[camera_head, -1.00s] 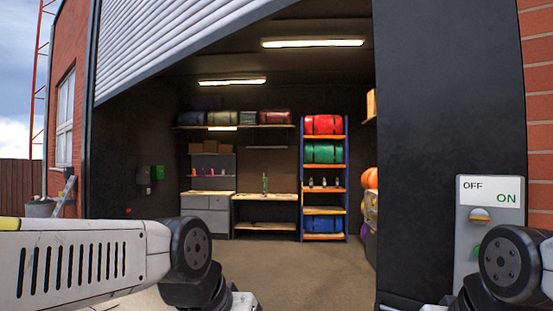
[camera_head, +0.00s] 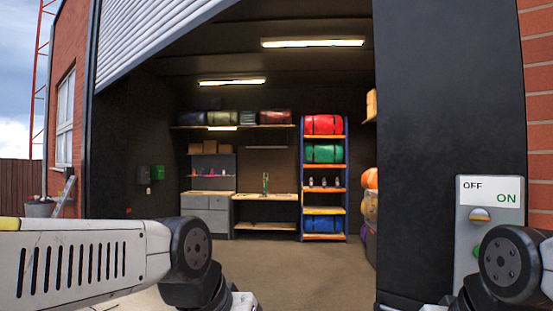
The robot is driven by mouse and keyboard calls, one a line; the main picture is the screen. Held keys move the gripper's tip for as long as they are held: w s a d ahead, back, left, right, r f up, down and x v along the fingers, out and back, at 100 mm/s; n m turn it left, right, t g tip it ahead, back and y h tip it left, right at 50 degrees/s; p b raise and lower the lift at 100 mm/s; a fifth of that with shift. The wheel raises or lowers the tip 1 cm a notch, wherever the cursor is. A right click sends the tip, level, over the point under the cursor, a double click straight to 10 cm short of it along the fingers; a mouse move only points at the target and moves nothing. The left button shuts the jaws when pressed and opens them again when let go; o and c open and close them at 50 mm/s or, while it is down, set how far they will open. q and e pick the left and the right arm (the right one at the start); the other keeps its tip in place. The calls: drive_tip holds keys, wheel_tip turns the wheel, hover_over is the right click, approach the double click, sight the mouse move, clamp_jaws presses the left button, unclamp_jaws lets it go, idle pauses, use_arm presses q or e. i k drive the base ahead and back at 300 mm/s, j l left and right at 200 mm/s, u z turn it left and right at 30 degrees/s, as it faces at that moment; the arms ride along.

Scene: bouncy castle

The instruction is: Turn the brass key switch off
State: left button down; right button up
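The brass key switch (camera_head: 480,215) sits on a grey wall panel (camera_head: 463,228) at the right. A white label (camera_head: 489,190) above it reads OFF at the left and ON in green at the right. The key switch shows as a small gold and pale round shape; which way it points is too small to tell. A green spot, partly behind my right arm, shows lower on the panel. My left arm comes in from the lower left and my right arm from the lower right. Both grippers are below the picture's edge.
A black door post (camera_head: 447,150) stands left of the panel, and a brick wall (camera_head: 540,110) is at the right. The open doorway shows a workbench (camera_head: 265,197) and a blue shelf rack (camera_head: 346,185) with coloured rolls. The floor (camera_head: 300,268) inside is clear.

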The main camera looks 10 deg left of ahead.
sight(479, 216)
drive_tip(key=z, duration=1.05)
